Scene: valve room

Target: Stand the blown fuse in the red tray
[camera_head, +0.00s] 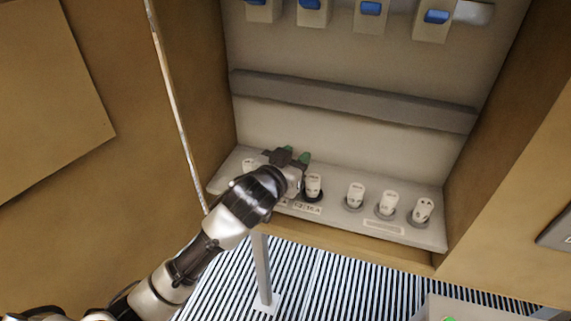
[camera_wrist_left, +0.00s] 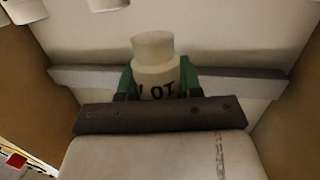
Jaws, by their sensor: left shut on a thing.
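My left gripper (camera_head: 294,156) is over the left part of the fuse shelf inside the cabinet. In the left wrist view its green fingers (camera_wrist_left: 158,83) are shut on a white fuse (camera_wrist_left: 154,52) with dark marking on its side. The head view hides this fuse behind the gripper, and I cannot tell whether its base is in a socket. Other white fuses stand in dark round sockets on the shelf, one just right of the gripper (camera_head: 313,186) and several farther right. I cannot identify the red tray; a small red patch (camera_wrist_left: 15,160) shows at lower left in the wrist view. My right gripper is not in view.
The grey shelf (camera_head: 405,232) sits between the cabinet's brown side walls. A grey rail (camera_head: 350,100) crosses the back panel, with blue-fronted units (camera_head: 371,9) above. A pale container (camera_head: 470,309) with something green stands at lower right. Striped grating covers the floor.

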